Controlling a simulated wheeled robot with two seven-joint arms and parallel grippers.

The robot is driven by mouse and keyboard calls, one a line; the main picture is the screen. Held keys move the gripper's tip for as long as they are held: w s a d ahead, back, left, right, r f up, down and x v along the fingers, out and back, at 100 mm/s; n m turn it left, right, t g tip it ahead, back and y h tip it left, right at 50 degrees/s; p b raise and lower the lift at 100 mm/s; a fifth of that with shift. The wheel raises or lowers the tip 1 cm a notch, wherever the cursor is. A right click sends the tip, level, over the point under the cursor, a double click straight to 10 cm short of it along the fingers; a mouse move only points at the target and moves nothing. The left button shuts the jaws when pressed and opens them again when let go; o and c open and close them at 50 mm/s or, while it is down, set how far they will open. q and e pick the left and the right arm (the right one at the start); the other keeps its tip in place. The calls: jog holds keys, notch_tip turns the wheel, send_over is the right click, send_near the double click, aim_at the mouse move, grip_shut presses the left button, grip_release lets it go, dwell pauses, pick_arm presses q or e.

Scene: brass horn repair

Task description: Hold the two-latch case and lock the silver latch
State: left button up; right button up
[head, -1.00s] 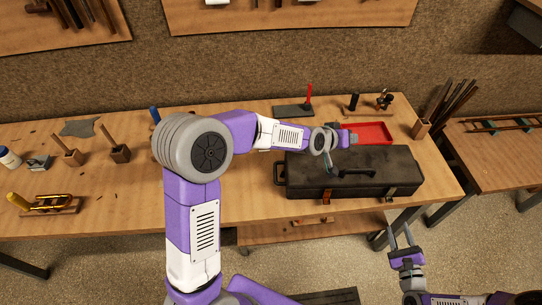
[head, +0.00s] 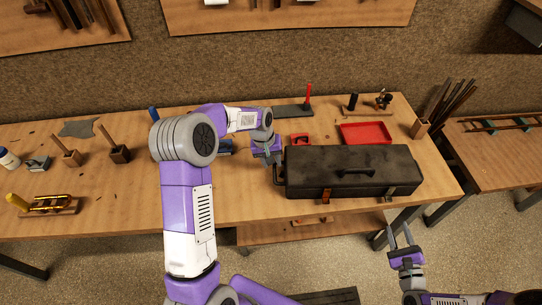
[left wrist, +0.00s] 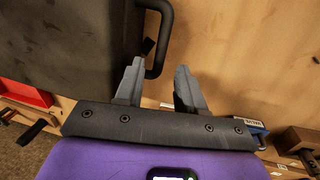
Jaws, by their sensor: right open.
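The black two-latch case (head: 352,165) lies closed on the workbench, with a handle on top. Its front edge has a brass-orange latch (head: 326,197) on the left and a paler, silver-looking latch (head: 389,190) on the right; their exact state is too small to tell. My left gripper (head: 274,163) is at the case's left end, by the side handle (left wrist: 163,40). In the left wrist view, the fingers (left wrist: 160,72) are open, and the handle's lower end appears between the tips, not gripped. My right gripper (head: 402,238) is open and empty, in front of the bench, lower right of the case.
A red tray (head: 366,133) lies behind the case, and a small red item (head: 300,139) is near its back left corner. A wooden block with rods (head: 421,128) stands at the bench's right end.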

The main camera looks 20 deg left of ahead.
aim_at(274, 168)
pick_arm(q)
jog(key=shift+w+d+f, duration=0.1)
jog(key=shift+d+f, duration=0.05)
jog(key=shift+f, duration=0.7)
jog(key=shift+w+d+f, duration=0.1)
jog(key=shift+d+f, duration=0.05)
jog(key=shift+f, duration=0.7)
jog(key=shift+w+d+f, duration=0.1)
jog(key=shift+d+f, duration=0.05)
jog(key=shift+f, duration=0.7)
grip_shut()
